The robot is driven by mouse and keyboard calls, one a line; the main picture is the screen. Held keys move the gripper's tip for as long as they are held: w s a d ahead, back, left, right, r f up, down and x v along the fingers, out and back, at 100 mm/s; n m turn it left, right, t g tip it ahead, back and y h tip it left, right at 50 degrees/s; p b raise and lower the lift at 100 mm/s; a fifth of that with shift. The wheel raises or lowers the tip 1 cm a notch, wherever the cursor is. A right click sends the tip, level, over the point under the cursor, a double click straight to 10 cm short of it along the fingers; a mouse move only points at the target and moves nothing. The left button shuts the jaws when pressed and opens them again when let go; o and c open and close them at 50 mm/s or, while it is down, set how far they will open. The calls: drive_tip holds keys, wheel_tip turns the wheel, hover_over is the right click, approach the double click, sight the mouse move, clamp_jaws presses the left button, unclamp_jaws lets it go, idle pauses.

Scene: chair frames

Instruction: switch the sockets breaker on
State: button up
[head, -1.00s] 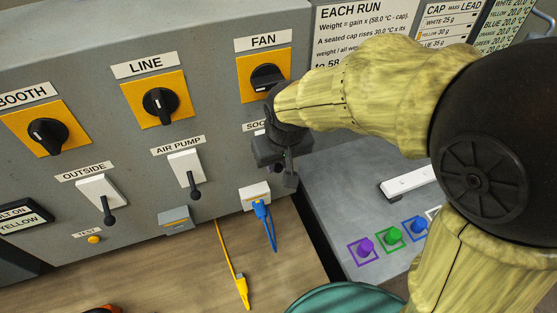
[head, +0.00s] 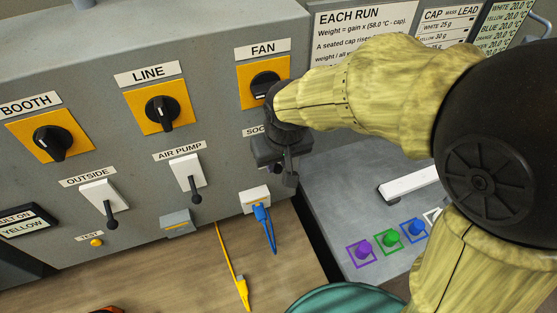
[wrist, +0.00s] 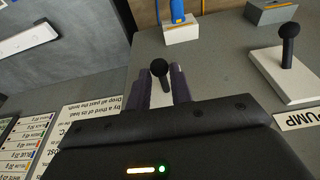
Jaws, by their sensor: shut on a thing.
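The sockets breaker is on the grey panel under a partly hidden label (head: 257,131) whose letters "SOC" show in the head view. My gripper covers its lever there. In the wrist view, the black ball-ended lever (wrist: 160,68) sits between my two dark fingers. My gripper (head: 286,172) is shut on this lever; it also shows in the wrist view (wrist: 163,88).
The air pump breaker (head: 187,172) and outside breaker (head: 104,198) are to the left, levers down. The fan knob (head: 265,84) is just above my gripper. A blue plug (head: 263,215) is in the white outlet below. A yellow cable (head: 232,265) hangs nearby.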

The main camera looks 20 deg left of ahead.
drive_tip(key=shift+w+a+r+p, duration=0.1)
drive_tip(key=shift+w+r+p, duration=0.05)
drive_tip(key=shift+r+p, duration=0.5)
drive_tip(key=shift+c, duration=0.2)
drive_tip(key=shift+r, duration=0.25)
clamp_jaws()
drive_tip(key=shift+f, duration=0.1)
drive_tip(key=shift+w+a+r+p, duration=0.1)
drive_tip(key=shift+r+p, duration=0.3)
drive_tip(key=shift+r, duration=0.05)
drive_tip(key=shift+w+a+r+p, duration=0.1)
drive_tip(key=shift+r+p, duration=0.25)
drive_tip(key=shift+r, duration=0.05)
